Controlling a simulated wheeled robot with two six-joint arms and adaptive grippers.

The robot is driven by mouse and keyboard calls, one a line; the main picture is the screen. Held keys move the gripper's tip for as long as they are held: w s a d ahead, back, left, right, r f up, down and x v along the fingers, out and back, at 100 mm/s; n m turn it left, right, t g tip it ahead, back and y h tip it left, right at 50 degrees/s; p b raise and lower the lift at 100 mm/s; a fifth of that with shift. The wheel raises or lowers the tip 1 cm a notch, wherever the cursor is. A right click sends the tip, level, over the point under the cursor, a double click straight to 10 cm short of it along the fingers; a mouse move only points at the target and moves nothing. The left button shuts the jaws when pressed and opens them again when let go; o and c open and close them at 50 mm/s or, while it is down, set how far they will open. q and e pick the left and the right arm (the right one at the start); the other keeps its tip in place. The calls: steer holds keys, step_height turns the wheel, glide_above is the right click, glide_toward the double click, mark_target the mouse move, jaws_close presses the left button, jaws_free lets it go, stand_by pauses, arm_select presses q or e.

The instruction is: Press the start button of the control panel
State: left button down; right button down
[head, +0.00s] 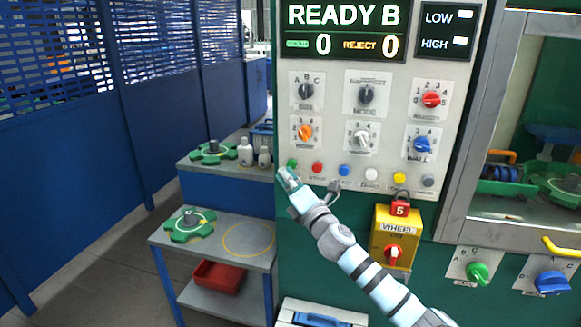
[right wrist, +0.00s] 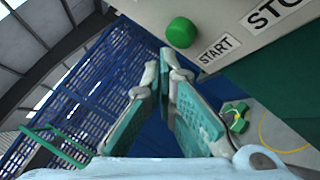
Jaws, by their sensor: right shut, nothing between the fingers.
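The control panel (head: 330,112) is a pale upright board with a READY B display at its top. Its green start button (head: 292,163) is at the left end of a row of coloured buttons. In the right wrist view the round green button (right wrist: 181,32) sits beside a START label (right wrist: 219,48). My right gripper (head: 282,172) is shut and empty, just below the button in the head view. In the right wrist view its fingertips (right wrist: 168,62) are close below the button; a gap shows in the picture, and I cannot tell contact in depth. My left gripper is out of view.
A red button (head: 317,168) is right of the green one. Rotary knobs, such as an orange one (head: 305,132), are above the row. A yellow switch box (head: 395,243) hangs below. A shelf unit (head: 195,167) with green parts and white bottles stands left.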

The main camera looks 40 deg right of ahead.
steer(key=shift+w+d, duration=0.25)
steer(key=shift+d, duration=0.1)
